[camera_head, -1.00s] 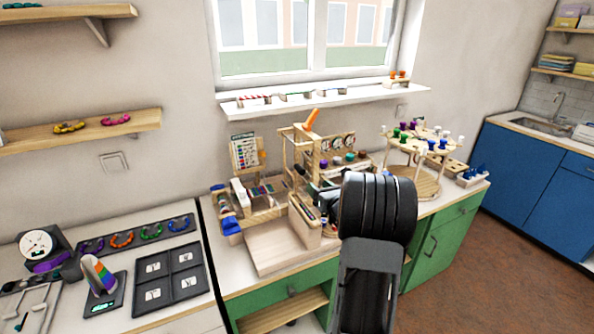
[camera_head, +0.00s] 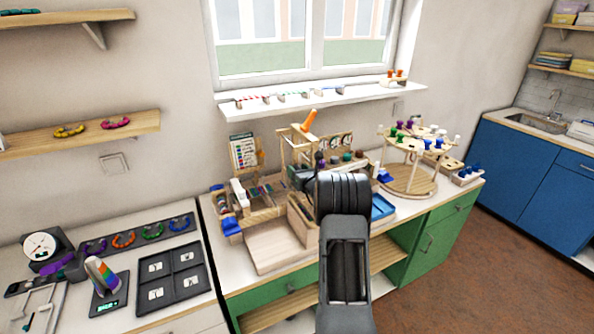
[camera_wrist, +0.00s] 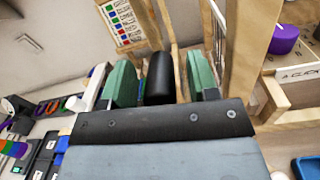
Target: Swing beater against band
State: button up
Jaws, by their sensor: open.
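My gripper shows in the wrist view (camera_wrist: 160,82) with its two green-padded fingers apart. A black rounded bar (camera_wrist: 159,76), possibly the beater's grip, stands between the fingers, with a gap on each side. A wooden frame (camera_wrist: 252,62) rises just beyond and to the right of the fingers. In the head view, the wooden frame (camera_head: 291,143) with an orange piece (camera_head: 308,121) on top stands behind my arm. My wrist hides the fingertips and the frame's lower part there. I cannot make out the band.
A colour chart (camera_head: 242,150) stands left of the frame. A round wooden stand (camera_head: 408,183) with coloured pegs and a blue tray (camera_head: 382,207) are to the right. A wooden tray (camera_head: 272,247) lies in front. A purple knob (camera_wrist: 284,39) is close on the right.

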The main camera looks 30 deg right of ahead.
grip_shut()
dwell(0.6)
